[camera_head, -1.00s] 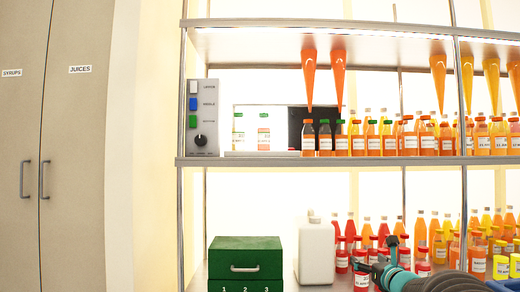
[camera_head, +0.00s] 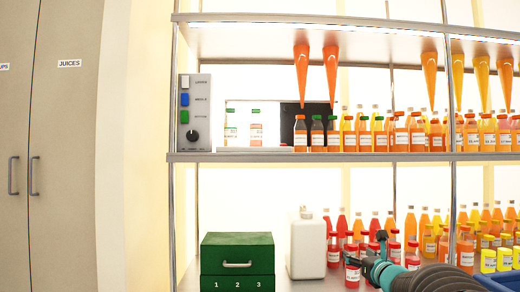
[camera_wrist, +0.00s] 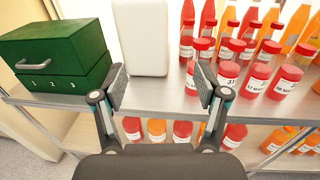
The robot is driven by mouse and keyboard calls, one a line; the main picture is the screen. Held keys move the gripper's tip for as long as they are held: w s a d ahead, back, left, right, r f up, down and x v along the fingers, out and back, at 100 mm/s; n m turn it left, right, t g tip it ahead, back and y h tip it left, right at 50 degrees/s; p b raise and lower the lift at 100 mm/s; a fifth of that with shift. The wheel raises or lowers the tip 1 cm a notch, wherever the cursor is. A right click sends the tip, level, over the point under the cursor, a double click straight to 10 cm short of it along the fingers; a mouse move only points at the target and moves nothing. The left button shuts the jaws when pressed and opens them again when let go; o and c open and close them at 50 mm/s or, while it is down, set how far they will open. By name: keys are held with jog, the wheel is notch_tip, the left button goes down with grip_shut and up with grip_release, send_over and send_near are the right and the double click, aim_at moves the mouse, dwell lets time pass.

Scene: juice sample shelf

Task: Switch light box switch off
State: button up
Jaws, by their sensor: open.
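A grey control panel (camera_head: 194,113) stands upright at the left end of the upper shelf. It carries a white switch (camera_head: 184,81), a blue switch (camera_head: 184,99), a green switch (camera_head: 184,117) and a black knob (camera_head: 192,135). Their small labels are too blurred to read surely. To its right is a brightly lit white light box (camera_head: 239,109) with two bottles in front of it. My gripper (camera_head: 366,249) is low at the right, below and well away from the panel. In the wrist view my gripper (camera_wrist: 160,88) is open and empty; the panel is not in that view.
A green drawer box (camera_head: 237,245) and a white canister (camera_head: 307,246) stand on the lower shelf, left of my gripper. Red-capped jars (camera_wrist: 284,81) crowd the right. Orange cones (camera_head: 302,75) hang above the upper shelf. A metal post (camera_head: 171,210) edges the shelf's left side.

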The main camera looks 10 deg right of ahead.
jog(key=s+a+n+y, duration=0.1)
jog(key=a+n, duration=0.1)
jog(key=a, duration=0.1)
jog(key=s+a+n+y, duration=0.1)
jog(key=a, duration=0.2)
jog(key=s+a+r+n+g+y, duration=0.1)
jog(key=a+n, duration=0.1)
jog(key=a, duration=0.1)
jog(key=shift+n, duration=0.3)
grip_shut()
jog(key=s+a+f+n+g+y, duration=0.2)
jog(key=s+a+f+n+g, duration=0.2)
jog(key=s+a+n, duration=0.55)
jog(key=s+a+f+n+g+y, duration=0.1)
jog(key=s+a+f+n+g, duration=0.25)
jog(key=s+a+n, duration=0.65)
jog(key=s+d+f+n+g+h, duration=0.1)
jog(key=s+f+n+g+h, duration=0.1)
jog(key=s, duration=0.8)
jog(key=s+d+f+n+g+h, duration=0.1)
jog(key=s+f+n+g+h, duration=0.1)
jog(key=s+f+n+h, duration=0.2)
jog(key=s+f+n, duration=0.3)
jog(key=s+n, duration=0.2)
jog(key=shift+s+d+f, duration=0.2)
jog(key=shift+s+d, duration=0.05)
jog(key=shift+s, duration=0.15)
